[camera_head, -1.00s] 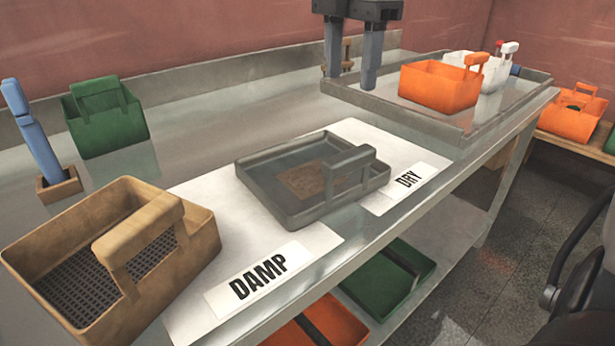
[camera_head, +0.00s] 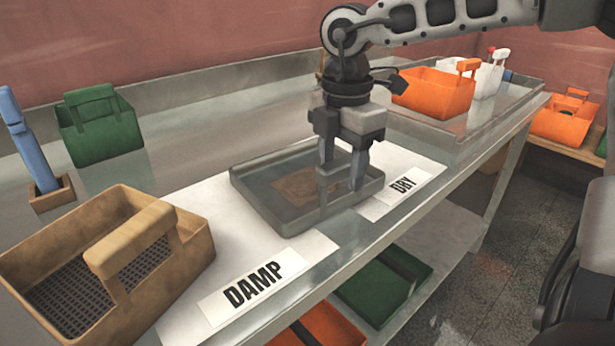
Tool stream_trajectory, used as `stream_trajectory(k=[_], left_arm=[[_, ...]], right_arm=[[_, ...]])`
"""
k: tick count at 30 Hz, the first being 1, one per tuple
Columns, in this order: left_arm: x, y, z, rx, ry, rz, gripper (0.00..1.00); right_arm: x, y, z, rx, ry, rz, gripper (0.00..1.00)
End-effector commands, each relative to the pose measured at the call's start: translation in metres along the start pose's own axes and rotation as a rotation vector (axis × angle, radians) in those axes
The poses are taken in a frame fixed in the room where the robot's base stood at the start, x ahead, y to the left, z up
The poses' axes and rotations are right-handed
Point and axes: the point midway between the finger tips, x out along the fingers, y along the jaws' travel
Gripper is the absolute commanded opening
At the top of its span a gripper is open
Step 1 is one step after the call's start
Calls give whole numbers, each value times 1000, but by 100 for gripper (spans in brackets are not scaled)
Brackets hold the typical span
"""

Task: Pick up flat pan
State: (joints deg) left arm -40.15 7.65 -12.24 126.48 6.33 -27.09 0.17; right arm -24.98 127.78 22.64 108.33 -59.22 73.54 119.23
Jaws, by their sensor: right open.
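The flat pan (camera_head: 262,207) is a shallow grey tray with low walls and a brown patch on its floor. It lies on the white mat between the DAMP label (camera_head: 252,284) and the DRY label (camera_head: 402,187). My right gripper (camera_head: 340,190) points down at the pan's right side, where its handle is. Its two fingers are apart, one on the left and one on the right. The gripper hides most of the handle, so I cannot tell whether the fingers touch it. My left gripper is not in view.
A tan basket with a mesh floor (camera_head: 30,262) stands at the left front. A green bin (camera_head: 105,135) and a blue-handled tool in a holder (camera_head: 35,155) stand behind it. An orange bin (camera_head: 437,95) and a white bin (camera_head: 488,80) sit in the back-right tray.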

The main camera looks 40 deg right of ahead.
Motion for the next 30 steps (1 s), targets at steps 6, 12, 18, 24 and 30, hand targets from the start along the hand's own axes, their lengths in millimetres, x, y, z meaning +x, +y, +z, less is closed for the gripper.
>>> stream_trajectory(k=[6,12,18,24,30], left_arm=[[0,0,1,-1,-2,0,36],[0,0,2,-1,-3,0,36],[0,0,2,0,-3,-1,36],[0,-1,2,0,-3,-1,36],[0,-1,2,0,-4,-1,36]], right_arm=[[3,0,0,-1,0,1,51],[3,0,0,-1,0,1,9],[2,1,0,-1,0,4,0],[-3,1,0,0,-1,6,0],[-36,2,0,1,-3,9,0]])
